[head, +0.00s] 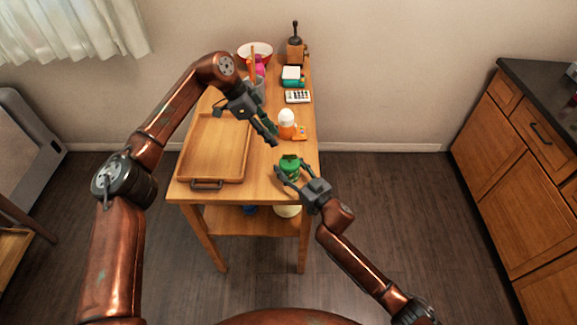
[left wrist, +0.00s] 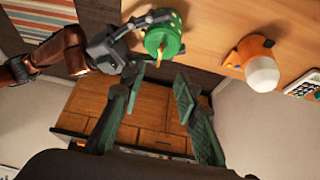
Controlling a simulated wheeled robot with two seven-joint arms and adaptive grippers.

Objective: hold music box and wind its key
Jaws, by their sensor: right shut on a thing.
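The music box is a green drum (head: 290,170) near the front right corner of the wooden table. It also shows in the left wrist view (left wrist: 168,38), with a small yellow-orange key (left wrist: 159,60) sticking out of it. My right gripper (head: 287,178) is shut on the music box, coming from the front right. Whether the box touches the tabletop is hard to tell. My left gripper (head: 271,139) is above and behind the box. Its fingers (left wrist: 157,86) are apart with nothing between them, and the key lies a little beyond their tips.
A white-and-orange rounded object (head: 286,120) stands just behind the music box. A wooden tray (head: 215,150) fills the table's left side. A calculator (head: 298,97), a coffee grinder (head: 295,50) and a red-and-white bowl (head: 256,48) are farther back. The floor right of the table is clear.

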